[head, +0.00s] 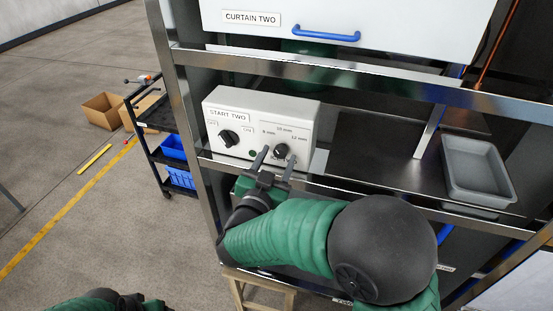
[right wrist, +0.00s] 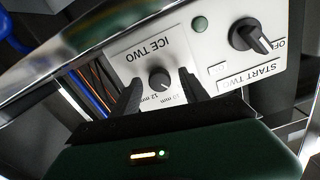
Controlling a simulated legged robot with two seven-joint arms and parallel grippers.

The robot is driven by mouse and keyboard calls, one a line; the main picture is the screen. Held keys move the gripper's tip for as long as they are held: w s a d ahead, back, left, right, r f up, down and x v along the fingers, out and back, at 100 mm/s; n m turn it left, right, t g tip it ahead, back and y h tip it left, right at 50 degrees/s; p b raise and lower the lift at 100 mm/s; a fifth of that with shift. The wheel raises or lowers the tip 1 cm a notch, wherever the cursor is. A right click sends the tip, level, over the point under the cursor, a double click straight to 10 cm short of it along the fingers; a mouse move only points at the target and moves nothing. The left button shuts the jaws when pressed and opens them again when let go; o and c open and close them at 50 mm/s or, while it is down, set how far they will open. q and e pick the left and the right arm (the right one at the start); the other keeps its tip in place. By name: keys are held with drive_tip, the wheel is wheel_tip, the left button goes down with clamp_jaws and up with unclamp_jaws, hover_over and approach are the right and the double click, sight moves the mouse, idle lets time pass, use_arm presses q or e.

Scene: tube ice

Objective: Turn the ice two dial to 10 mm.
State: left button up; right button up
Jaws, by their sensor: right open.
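The ice two dial (head: 281,150) is a small round black knob on the right part of a light grey control box (head: 228,97). Labels for 8, 10 and 12 mm sit around it. In the right wrist view the dial (right wrist: 159,79) shows upside down under the ICE TWO label; I cannot tell surely which mark it points at. My right gripper (head: 277,157) is open, its fingers pointing at the panel, one on each side of the dial with gaps visible. My left gripper (head: 135,301) is only partly in view at the bottom left, and its jaws are unclear.
A larger black start two dial (head: 229,138) and a green button (head: 253,153) are left of the ice dial. A metal frame rail (head: 330,190) runs below the box. A grey tray (head: 478,172) stands right. The blue-handled CURTAIN TWO panel (head: 350,22) is above.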

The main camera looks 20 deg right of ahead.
drive_tip(key=shift+s+a+f, duration=0.1)
drive_tip(key=shift+s+a, duration=0.05)
drive_tip(key=shift+a, duration=0.05)
drive_tip(key=b+v, duration=0.6)
drive_tip(key=v, duration=1)
drive_tip(key=shift+a, duration=0.15)
drive_tip(key=shift+s, duration=0.1)
